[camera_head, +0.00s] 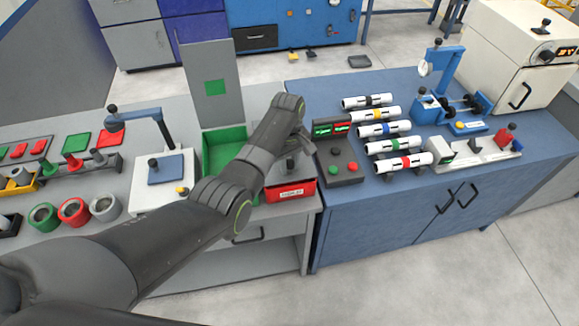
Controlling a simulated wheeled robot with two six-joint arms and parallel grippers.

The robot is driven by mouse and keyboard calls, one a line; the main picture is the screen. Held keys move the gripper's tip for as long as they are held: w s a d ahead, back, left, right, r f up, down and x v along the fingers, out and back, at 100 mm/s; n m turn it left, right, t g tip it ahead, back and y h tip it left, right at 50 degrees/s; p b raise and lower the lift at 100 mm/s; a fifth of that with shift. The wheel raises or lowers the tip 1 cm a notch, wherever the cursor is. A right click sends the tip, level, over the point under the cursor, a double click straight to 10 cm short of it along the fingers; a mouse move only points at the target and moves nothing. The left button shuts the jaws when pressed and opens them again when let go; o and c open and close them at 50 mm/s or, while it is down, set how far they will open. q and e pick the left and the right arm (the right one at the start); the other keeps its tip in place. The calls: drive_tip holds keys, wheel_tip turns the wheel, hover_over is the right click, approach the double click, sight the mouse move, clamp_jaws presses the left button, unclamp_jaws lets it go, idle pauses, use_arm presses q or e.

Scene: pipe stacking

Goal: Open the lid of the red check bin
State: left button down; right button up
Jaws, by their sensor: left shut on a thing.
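The red check bin (291,192) stands at the right end of the grey bench, with a white label on its front. Its grey lid (303,167) lies over the top and looks closed or nearly so, partly hidden by my arm. My left arm reaches in from the lower left across the bench. My left gripper (292,164) is at the lid, shut on what looks like its knob; the fingertips are small and partly hidden. My right gripper is not in view.
An open green bin (213,150) stands left of the red bin, its grey lid (212,88) upright. A button box (339,158) is close on the right. Several pipes (398,163) lie on the blue bench. A press-like stand (165,170) is farther left.

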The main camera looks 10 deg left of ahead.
use_arm(q)
drive_tip(key=w+a+r+g+b, duration=0.1)
drive_tip(key=w+r+b, duration=0.5)
drive_tip(key=r, duration=0.6)
drive_tip(key=shift+w+a+r+g+h+b, duration=0.2)
drive_tip(key=shift+a+g+h+b, duration=0.3)
drive_tip(key=shift+b, duration=0.8)
drive_tip(key=shift+r, duration=0.1)
drive_tip(key=c, duration=1.2)
unclamp_jaws()
